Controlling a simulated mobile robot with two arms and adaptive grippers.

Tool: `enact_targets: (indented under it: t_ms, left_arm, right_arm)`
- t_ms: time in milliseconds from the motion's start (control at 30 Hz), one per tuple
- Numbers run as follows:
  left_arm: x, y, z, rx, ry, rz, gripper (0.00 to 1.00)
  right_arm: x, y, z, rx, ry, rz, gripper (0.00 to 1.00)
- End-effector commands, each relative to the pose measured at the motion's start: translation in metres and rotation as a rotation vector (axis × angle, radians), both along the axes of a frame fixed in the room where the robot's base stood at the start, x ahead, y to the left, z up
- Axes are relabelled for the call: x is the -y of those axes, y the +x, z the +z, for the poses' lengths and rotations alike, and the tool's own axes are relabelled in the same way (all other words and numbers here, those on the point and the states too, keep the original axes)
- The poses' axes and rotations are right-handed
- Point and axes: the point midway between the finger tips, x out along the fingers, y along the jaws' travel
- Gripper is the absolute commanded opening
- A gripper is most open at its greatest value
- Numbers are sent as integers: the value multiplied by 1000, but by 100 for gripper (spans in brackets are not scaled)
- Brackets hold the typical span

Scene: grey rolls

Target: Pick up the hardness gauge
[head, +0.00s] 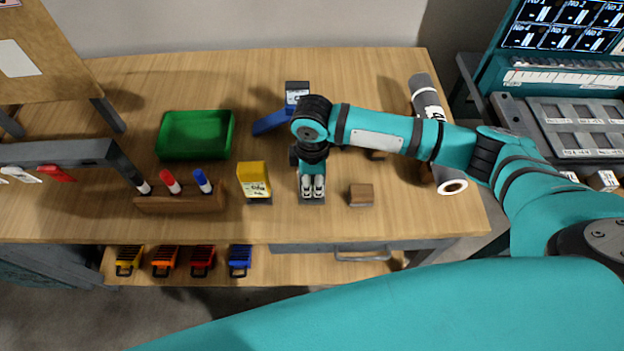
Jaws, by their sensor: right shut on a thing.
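My right gripper (312,187) reaches down over the front middle of the table. Its fingers are shut on a small dark grey thing, which I take to be the hardness gauge (311,200). Only the lower edge of the gauge shows; the fingers hide most of it. I cannot tell whether it still touches the table. My left gripper is not in view.
A yellow box (253,179) stands close left of the right gripper, and a brown block (361,194) lies to its right. Behind are a blue device (270,122) and a green tray (162,145). A marker rack (150,204) and a grey roll (421,86) also stand on the table.

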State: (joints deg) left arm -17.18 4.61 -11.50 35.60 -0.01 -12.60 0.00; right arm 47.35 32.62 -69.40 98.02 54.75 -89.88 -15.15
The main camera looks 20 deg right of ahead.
Motion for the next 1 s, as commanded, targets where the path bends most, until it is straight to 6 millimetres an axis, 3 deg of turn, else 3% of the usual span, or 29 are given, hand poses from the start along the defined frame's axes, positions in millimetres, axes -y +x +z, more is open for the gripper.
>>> enact_targets:
  t_ms: [100, 467, 800, 1000]
  left_arm:
    - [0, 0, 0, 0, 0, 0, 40]
    - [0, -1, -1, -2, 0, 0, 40]
    - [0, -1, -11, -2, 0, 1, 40]
    - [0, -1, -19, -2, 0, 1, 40]
  right_arm:
    - [0, 0, 0, 0, 1, 0, 0]
    - [-1, 1, 3, 2, 1, 0, 0]
    - [-2, 1, 37, 4, 3, 1, 0]
    - [-39, -33, 38, 1, 6, 8, 0]
